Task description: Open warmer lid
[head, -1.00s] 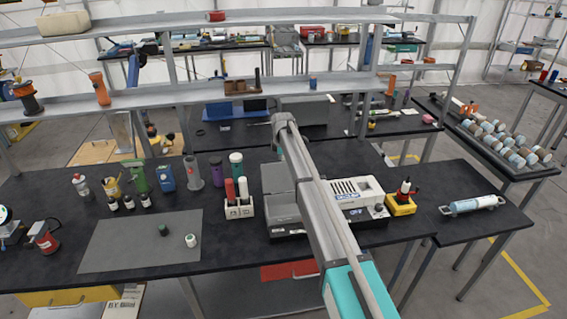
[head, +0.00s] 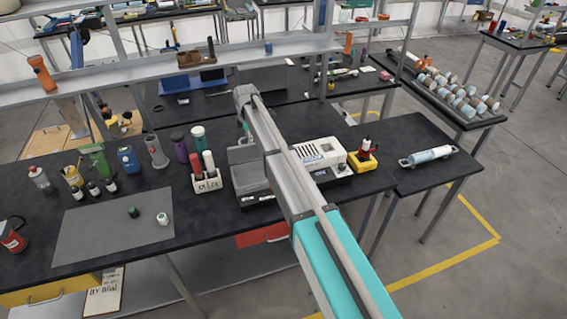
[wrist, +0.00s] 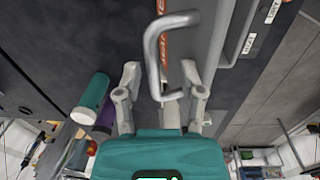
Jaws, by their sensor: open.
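The warmer is a low bench device with a white vented housing (head: 322,152). Its grey lid side (head: 243,157) is at the left, partly hidden behind my arm. In the wrist view, a bent metal handle (wrist: 151,60) stands out from a grey surface with orange lettering. My gripper (wrist: 160,80) is open, with one finger on each side of the handle's free end. The handle lies between the fingers, and I see no finger closed on it.
A white rack (head: 206,184) with bottles stands close to the warmer's left. A green bottle (wrist: 91,98) is near my left finger in the wrist view. A yellow-based red device (head: 364,156) stands at the warmer's right. A grey mat (head: 110,232) lies at the left.

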